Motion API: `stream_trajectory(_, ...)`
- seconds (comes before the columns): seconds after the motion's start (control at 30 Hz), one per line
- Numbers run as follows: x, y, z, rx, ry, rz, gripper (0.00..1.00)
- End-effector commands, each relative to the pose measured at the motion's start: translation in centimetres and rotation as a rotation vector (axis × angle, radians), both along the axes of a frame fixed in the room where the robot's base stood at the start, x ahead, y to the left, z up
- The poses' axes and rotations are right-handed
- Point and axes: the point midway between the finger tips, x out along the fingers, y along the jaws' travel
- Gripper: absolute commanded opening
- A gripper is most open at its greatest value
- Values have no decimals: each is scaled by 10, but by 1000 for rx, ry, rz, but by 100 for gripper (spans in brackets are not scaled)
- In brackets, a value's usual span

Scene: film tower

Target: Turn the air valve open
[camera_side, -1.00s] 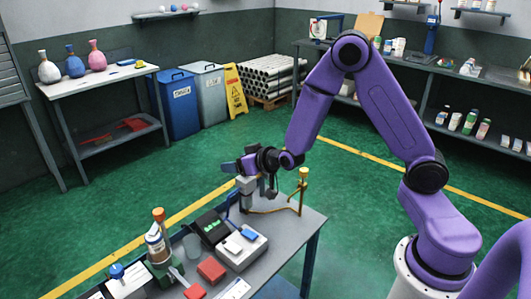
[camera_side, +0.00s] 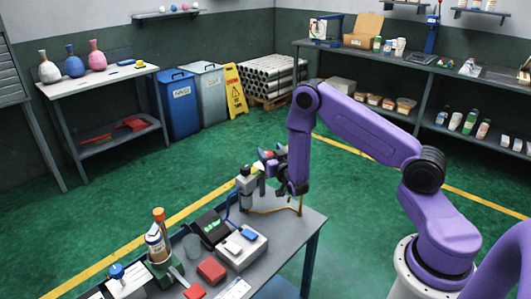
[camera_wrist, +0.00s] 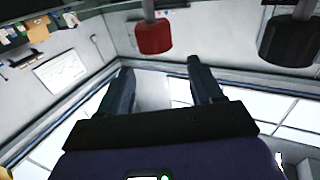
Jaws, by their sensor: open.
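In the side view, a grey upright fitting (camera_side: 246,187) with a blue hose stands at the back of the bench. A thin brass pipe (camera_side: 300,203) stands at the bench's right, its top hidden behind my arm. The frames do not settle which is the air valve. My gripper (camera_side: 264,161) is close to the upper right of the grey fitting; contact cannot be told. In the wrist view my gripper (camera_wrist: 159,68) is open, with nothing between its fingers. A red knob (camera_wrist: 153,37) on a pale stem is just beyond the fingertips. A dark knob (camera_wrist: 290,41) is at the right.
Open green floor lies behind the bench.

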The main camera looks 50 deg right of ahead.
Motion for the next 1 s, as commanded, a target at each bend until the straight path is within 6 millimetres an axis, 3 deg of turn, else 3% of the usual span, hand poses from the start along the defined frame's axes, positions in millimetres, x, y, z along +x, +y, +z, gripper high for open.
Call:
stream_trajectory(0.2, -1, 0, -33, 0, 2, 1, 65)
stream_trajectory(0.5, 37, -19, -29, 3, -1, -1, 65)
stream_trajectory(0.93, 45, -23, -28, 0, 1, 0, 65)
stream_trajectory(0.97, 45, -23, -28, 0, 1, 0, 62)
stream_trajectory(1.0, 45, -23, -28, 0, 1, 0, 49)
